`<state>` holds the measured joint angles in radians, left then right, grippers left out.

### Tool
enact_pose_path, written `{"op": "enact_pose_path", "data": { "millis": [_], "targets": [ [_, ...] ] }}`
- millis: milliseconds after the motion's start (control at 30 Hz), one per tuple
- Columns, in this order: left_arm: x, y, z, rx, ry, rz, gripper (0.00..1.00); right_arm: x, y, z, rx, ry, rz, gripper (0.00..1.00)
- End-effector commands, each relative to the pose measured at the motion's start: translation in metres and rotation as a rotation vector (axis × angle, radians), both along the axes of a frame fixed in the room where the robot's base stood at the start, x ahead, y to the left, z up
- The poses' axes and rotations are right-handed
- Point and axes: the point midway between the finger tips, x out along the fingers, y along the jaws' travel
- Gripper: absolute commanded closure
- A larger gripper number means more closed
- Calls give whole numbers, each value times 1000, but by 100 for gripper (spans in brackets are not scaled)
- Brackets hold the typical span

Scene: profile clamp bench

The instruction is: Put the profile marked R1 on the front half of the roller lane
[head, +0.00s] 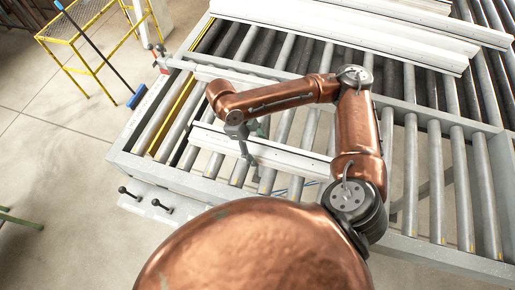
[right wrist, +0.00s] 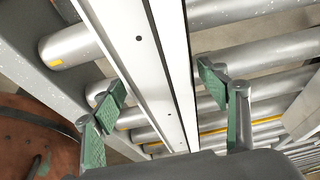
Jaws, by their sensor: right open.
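A long pale profile (head: 290,158) lies across the rollers of the front half of the roller lane (head: 440,190). No R1 mark can be read on it. My right gripper (head: 250,143) is over this profile, left of its middle in the head view. In the right wrist view the open green-padded fingers of my right gripper (right wrist: 162,98) stand on either side of the profile (right wrist: 145,60), with a gap to it on both sides. My left gripper is not in view.
Several pale profiles (head: 340,32) lie on the back half, beyond a grey divider rail (head: 425,112). A yellow stand (head: 75,38) and a blue-ended broom (head: 136,97) stand at the left.

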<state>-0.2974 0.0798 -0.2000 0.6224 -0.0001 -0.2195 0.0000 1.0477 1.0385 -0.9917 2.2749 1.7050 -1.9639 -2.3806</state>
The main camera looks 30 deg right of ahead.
Motion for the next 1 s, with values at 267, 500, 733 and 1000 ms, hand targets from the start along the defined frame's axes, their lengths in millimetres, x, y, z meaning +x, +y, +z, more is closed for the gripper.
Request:
{"op": "enact_pose_path", "data": {
  "millis": [267,500,733,1000],
  "targets": [
    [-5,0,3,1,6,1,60,15,12,44,2,-6,1,32],
    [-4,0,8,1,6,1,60,28,23,88,0,-5,0,32],
    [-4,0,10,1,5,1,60,34,29,107,0,-2,-1,32],
    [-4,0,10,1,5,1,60,35,29,109,1,-1,0,32]
  ]
}}
